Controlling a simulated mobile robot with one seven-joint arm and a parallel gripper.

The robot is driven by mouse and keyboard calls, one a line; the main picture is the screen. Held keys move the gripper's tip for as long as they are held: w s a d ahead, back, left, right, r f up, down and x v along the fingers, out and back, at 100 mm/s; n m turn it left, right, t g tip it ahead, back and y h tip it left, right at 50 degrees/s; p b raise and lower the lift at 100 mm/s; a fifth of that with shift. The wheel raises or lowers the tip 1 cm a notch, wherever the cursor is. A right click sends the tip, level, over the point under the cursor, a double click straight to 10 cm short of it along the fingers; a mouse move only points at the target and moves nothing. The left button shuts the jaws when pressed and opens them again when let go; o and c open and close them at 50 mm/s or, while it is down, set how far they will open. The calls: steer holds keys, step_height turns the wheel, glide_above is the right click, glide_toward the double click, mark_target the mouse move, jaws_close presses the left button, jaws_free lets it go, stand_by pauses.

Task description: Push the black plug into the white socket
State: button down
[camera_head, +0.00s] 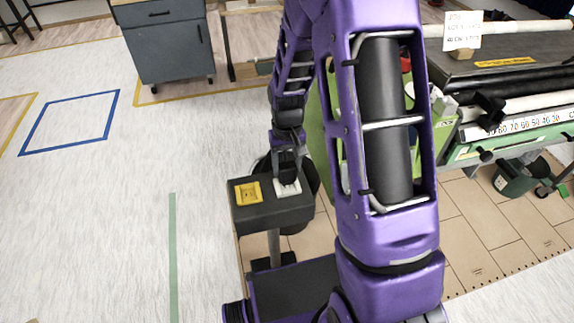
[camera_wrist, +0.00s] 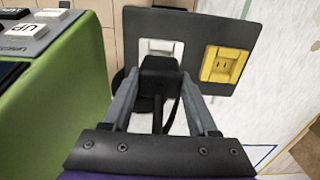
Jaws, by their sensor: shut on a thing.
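The black plug (camera_wrist: 160,78) is held between the fingers of my gripper (camera_wrist: 160,88) in the wrist view, with its dark cable hanging back toward the palm. The white socket (camera_wrist: 161,47) is directly in front of the plug, and the plug covers its lower part. Whether the plug touches the socket or its prongs have entered it is hidden. In the head view my gripper (camera_head: 288,168) is just above the white socket (camera_head: 287,188), which sits on top of a black box on a post. The plug is hard to make out there.
A yellow socket (camera_head: 248,192) sits beside the white one on the black box (camera_head: 273,213). A green machine body (camera_wrist: 60,110) with buttons stands close on the left in the wrist view. The pale floor (camera_head: 110,220) left of the box is clear.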

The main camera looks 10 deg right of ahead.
mark_target(287, 165)
steer(key=shift+f+b, duration=0.85)
steer(key=shift+f, duration=0.25)
steer(key=shift+c, duration=0.5)
jaws_free()
step_height(287, 165, up, 18)
steer(key=p, duration=0.3)
steer(key=shift+f, duration=0.25)
